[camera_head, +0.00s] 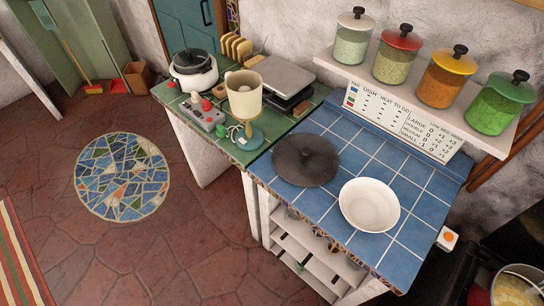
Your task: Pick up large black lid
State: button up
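The large black lid (306,160) is round and dark with a small raised knob in its middle. It lies flat on the blue tiled counter (405,193), near the counter's left end. A white bowl (370,205) stands to its right, close to its lower right edge. My gripper is not in view, so whether it is open or shut does not show. Nothing covers the lid.
A lamp (244,97), a grey control box (204,115), a white cooker (194,74) and a scale-like appliance (281,79) stand on the green counter to the left. A shelf (416,92) with several jars hangs above the blue counter. Blue tiles right of the bowl are bare.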

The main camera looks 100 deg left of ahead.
aim_at(304, 159)
jog(key=u, duration=2.95)
jog(key=z, duration=1.95)
jog(key=j+u, duration=0.15)
jog(key=j, duration=0.3)
jog(key=j+u, duration=0.1)
jog(key=j, duration=0.3)
jog(key=i+j+u, duration=0.15)
jog(key=j, duration=0.3)
jog(key=j+u, duration=0.1)
jog(key=j, duration=0.3)
jog(key=i+j+u, duration=0.15)
jog(key=j, duration=0.25)
jog(key=i+j+u, duration=0.15)
jog(key=j, duration=0.25)
